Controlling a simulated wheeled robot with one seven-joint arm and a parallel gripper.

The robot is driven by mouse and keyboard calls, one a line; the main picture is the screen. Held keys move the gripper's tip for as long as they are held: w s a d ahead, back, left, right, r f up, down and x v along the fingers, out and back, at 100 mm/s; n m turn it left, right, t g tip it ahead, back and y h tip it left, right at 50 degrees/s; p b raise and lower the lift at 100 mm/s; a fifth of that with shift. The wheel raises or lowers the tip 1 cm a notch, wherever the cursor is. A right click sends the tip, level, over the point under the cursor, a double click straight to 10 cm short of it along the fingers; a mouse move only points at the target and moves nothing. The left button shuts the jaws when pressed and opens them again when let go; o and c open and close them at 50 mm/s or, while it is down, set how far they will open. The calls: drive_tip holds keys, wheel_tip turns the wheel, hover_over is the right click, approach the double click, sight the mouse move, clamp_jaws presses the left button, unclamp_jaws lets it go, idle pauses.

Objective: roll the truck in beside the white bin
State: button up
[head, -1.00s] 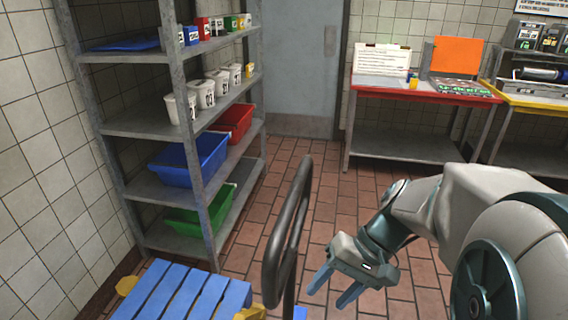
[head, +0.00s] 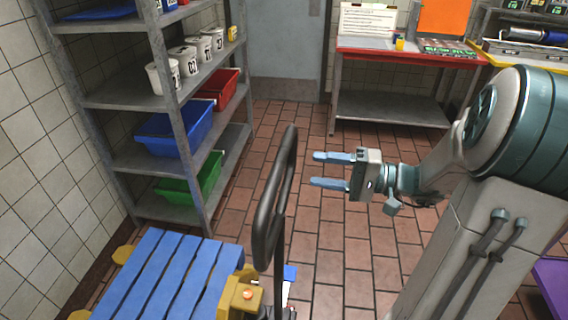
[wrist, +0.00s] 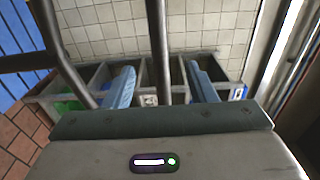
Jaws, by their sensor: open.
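The truck's dark upright handle loop (head: 266,215) stands at the lower middle of the head view. Below it are a yellow truck body (head: 238,300) and a blue slatted deck or pallet (head: 165,280). My gripper (head: 316,170) is open and empty, to the right of the handle and apart from it in the head view, with its fingers pointing left. In the wrist view a dark handle bar (wrist: 157,40) shows between the two blue fingers.
A grey shelf rack (head: 178,100) with blue, green and red tubs and white buckets stands at the left. A red-topped bench (head: 400,50) is at the back. The brick-coloured tile floor (head: 335,240) is clear between them. A purple edge (head: 552,280) shows at the lower right.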

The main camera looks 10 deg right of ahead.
sight(278, 159)
drive_tip(key=b+x, duration=0.1)
drive_tip(key=x, duration=0.9)
drive_tip(key=shift+b, duration=0.3)
clamp_jaws()
drive_tip(key=shift+r, duration=0.15)
idle(0.6)
